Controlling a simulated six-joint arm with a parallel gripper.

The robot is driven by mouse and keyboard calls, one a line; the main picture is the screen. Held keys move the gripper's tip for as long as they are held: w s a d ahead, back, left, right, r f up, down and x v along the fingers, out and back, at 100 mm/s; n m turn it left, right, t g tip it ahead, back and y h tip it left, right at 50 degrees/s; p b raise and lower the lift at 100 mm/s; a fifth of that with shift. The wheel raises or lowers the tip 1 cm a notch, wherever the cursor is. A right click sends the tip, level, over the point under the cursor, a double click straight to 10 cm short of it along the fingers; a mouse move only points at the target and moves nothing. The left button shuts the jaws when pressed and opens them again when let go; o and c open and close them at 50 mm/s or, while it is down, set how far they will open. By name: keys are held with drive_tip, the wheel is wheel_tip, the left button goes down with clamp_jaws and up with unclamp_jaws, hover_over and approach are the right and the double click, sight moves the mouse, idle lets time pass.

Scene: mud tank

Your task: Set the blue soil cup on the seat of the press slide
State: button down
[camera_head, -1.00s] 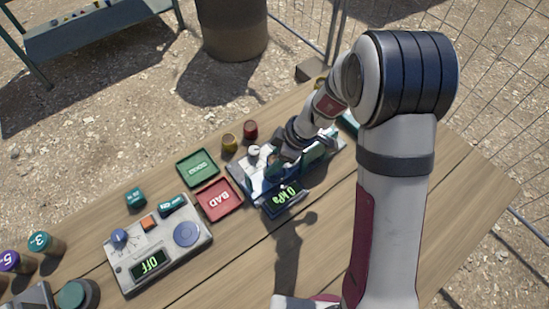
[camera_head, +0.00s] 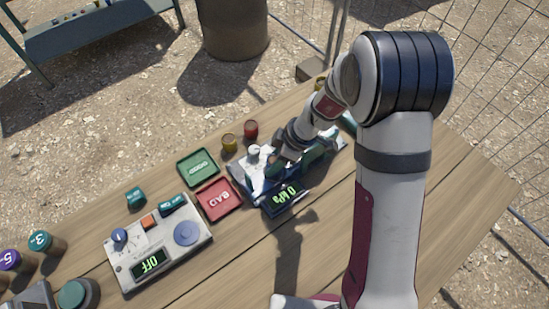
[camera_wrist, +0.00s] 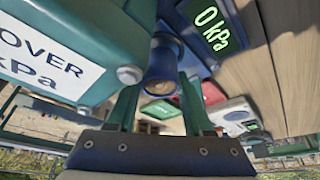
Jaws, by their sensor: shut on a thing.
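The blue soil cup (camera_wrist: 162,62) is between the two green fingers of my gripper (camera_wrist: 162,84) in the wrist view, with brown soil showing at one end. My gripper is shut on it. The press (camera_head: 241,172) stands on the table in the head view, with green side parts and a display (camera_head: 287,197) reading 0 kPa. My gripper (camera_head: 272,168) is down among the press parts. In the wrist view the cup is close beside a green press block (camera_wrist: 85,45) labelled OVER kPa. The slide's seat is hidden, and I cannot tell whether the cup touches it.
A green tray (camera_head: 198,166) and a red BAD tray (camera_head: 218,199) lie left of the press. A yellow cup (camera_head: 229,143) and a red cup (camera_head: 251,130) stand behind it. A grey device (camera_head: 160,245) reading OFF sits at front left. Bare table lies in front of the press.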

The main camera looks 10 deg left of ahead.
drive_tip(key=shift+f, duration=0.75)
drive_tip(key=shift+c, duration=1.1)
unclamp_jaws()
drive_tip(key=shift+c, duration=1.2)
drive_tip(key=shift+o, duration=1)
drive_tip(key=shift+w, duration=0.1)
drive_tip(key=shift+o, duration=0.2)
drive_tip(key=shift+r, duration=3.75)
